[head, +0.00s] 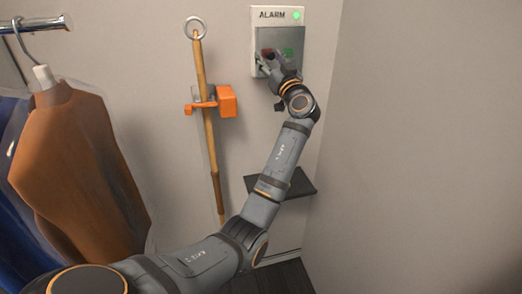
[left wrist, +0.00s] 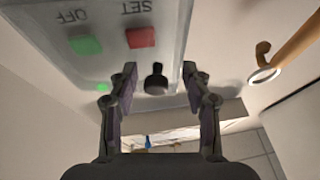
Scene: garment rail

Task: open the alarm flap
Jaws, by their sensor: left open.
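The alarm box (head: 279,15) is a pale wall panel with an ALARM label and a lit green lamp. Its grey see-through flap (head: 293,36) appears shut over a red and a green button. The left wrist view shows the box upside down, with the green OFF button (left wrist: 86,44) and red SET button (left wrist: 141,37). A dark knob (left wrist: 156,80) stands between the fingers of my left gripper (left wrist: 160,85). The gripper is open, a finger on each side of the knob; I cannot tell whether either touches it. In the head view my left gripper (head: 266,62) partly hides the flap's lower part.
Left of the box, a wooden pole (head: 200,75) with a ring top hangs in an orange wall clip (head: 226,101). A dark shelf (head: 300,183) juts out below. Garments (head: 75,165) hang from a rail (head: 38,24) at the left. The right wall is bare.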

